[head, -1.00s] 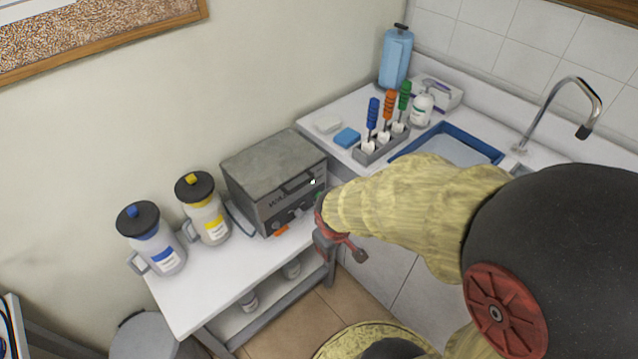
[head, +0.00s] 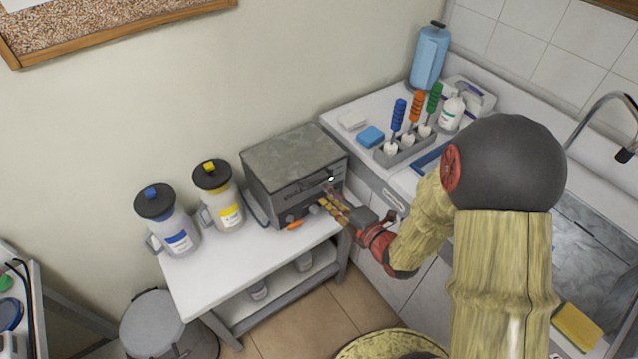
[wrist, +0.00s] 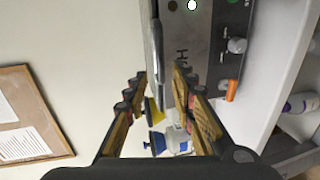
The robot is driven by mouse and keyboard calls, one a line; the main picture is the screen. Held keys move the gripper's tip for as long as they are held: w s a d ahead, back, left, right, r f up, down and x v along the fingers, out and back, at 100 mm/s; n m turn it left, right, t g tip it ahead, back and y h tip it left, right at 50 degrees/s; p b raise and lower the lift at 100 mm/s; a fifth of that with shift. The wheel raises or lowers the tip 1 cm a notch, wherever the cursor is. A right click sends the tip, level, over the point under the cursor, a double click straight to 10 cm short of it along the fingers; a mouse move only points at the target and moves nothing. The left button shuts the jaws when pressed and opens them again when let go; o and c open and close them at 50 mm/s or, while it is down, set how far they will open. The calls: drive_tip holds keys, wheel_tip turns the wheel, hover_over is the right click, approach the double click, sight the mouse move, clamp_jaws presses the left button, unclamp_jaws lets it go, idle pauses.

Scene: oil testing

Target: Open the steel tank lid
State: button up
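The steel tank (head: 290,200) is a grey box on the white table, with its flat grey lid (head: 295,155) down. A dark handle (head: 315,182) sticks out at the lid's front edge. My gripper (head: 327,200) is at the right front of the tank, its fingers pointing at the front near the handle. In the wrist view my gripper (wrist: 160,80) is open, its fingers spread apart. The handle (wrist: 157,60) shows there as a grey bar lying in line with the gap between the fingertips. I cannot tell whether either finger touches it. The tank's front panel (wrist: 205,45) shows to the right.
Two lidded jugs, one blue-labelled (head: 172,225) and one yellow-labelled (head: 222,200), stand left of the tank. Knobs and an orange switch (wrist: 232,91) are on the tank's front. The counter with a tool rack (head: 405,148) is to the right. The table's front (head: 225,270) is clear.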

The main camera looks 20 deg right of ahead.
sight(314, 183)
drive_tip(key=shift+b+x, duration=0.85)
drive_tip(key=shift+x, duration=3)
drive_tip(key=shift+c, duration=1.4)
drive_tip(key=c, duration=0.4)
drive_tip(key=shift+f, duration=0.1)
